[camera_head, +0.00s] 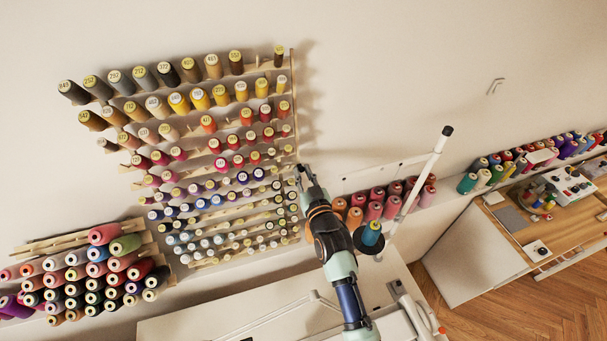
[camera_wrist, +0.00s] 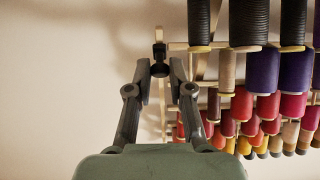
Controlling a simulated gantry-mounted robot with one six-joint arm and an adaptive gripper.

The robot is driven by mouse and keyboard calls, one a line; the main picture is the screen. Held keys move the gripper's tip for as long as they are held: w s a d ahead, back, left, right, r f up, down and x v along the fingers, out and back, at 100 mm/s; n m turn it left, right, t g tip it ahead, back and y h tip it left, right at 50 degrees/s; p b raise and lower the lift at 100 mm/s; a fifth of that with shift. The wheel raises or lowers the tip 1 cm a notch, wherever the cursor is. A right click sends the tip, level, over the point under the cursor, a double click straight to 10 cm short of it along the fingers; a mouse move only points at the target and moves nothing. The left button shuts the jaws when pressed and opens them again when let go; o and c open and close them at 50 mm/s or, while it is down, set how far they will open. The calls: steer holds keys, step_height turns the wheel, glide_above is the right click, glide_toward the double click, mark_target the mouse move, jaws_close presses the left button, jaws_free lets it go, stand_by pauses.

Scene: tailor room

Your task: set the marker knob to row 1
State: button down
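The marker knob appears to be the small dark piece (camera_wrist: 159,68) on a thin vertical rail in the wrist view. In the head view my gripper (camera_head: 303,172) is at the right edge of the thread rack (camera_head: 292,75), beside the rail, below the rack's middle. It hides the knob there, and I cannot make out row numbers.
Thread spools (camera_head: 213,67) fill the rack's rows left of my gripper; spools (camera_wrist: 249,20) hang close at right in the wrist view. A white pole with a black tip (camera_head: 447,131) stands to the right.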

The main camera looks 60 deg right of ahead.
step_height(320, 180, up, 5)
steer(key=p, duration=0.3)
steer(key=shift+w+d+f, duration=0.15)
steer(key=shift+f, duration=0.15)
steer(key=c, duration=1.1)
jaws_free()
steer(key=shift+o, duration=0.2)
